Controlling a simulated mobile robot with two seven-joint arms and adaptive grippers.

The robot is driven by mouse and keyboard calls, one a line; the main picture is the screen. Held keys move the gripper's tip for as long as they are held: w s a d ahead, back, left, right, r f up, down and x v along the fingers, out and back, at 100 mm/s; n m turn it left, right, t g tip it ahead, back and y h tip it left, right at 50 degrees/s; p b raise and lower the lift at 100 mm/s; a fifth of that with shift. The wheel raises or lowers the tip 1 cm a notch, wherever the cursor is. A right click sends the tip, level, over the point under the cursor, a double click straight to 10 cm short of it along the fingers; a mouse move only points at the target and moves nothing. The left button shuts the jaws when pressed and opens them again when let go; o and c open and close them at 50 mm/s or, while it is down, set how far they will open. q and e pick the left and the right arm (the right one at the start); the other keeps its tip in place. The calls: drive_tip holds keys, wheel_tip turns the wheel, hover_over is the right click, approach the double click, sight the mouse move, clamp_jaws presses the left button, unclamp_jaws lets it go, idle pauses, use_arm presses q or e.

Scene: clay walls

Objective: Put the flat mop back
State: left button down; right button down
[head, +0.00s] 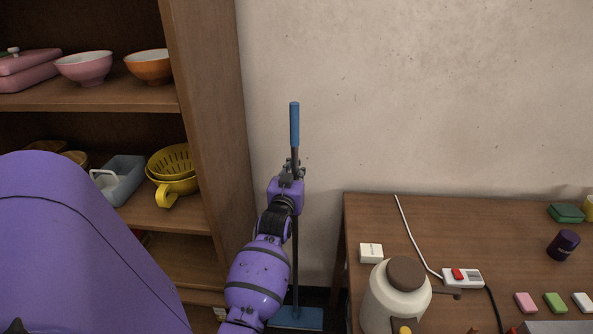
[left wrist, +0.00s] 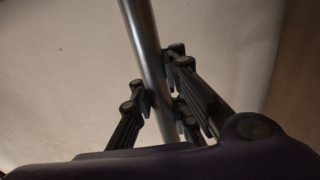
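The flat mop stands upright in the gap between the shelf and the table. Its blue grip (head: 294,125) is at the top, and its blue flat head (head: 297,318) is low down near the floor. I cannot tell whether the head rests on the floor. My left gripper (head: 292,170) is at the pole just below the blue grip. In the left wrist view the grey pole (left wrist: 142,40) runs between the fingers (left wrist: 158,92), which close in on both sides of it. Part of the pole is hidden behind my gripper and arm. My right gripper is out of view.
A wooden shelf (head: 208,100) with bowls and a yellow colander (head: 173,170) stands at the left. A wooden table (head: 420,220) at the right holds a jar (head: 395,300), a power strip (head: 463,278) and small items. The wall behind the mop is bare.

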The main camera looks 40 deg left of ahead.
use_arm(q)
drive_tip(key=c, duration=2.4)
unclamp_jaws()
drive_tip(key=shift+f, duration=0.1)
drive_tip(key=o, duration=0.7)
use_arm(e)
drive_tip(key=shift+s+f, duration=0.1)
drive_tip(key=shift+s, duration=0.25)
